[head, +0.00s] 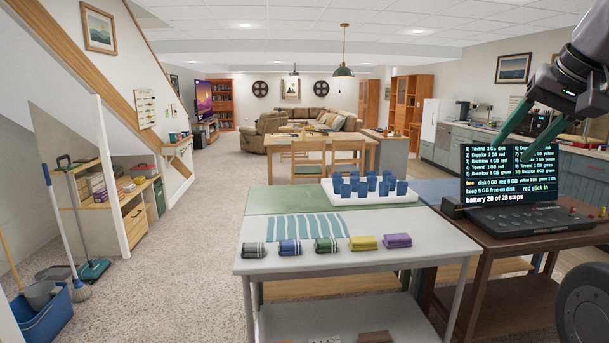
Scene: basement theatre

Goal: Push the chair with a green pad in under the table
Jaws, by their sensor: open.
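A wooden table (372,146) stands in the middle distance with small items on top. Two wooden chairs are at its near side, a left chair (308,150) and a right chair (348,151), with their backs toward me. Their seats are too small and partly hidden, so I cannot tell which has a green pad or how far each is under the table. My gripper (526,137) is at the upper right, open and empty, in front of the laptop screen and far from the chairs.
A brown table (510,232) with a laptop (512,178) is at right. Carpet (190,240) is clear at left, beside a blue bucket (45,312).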

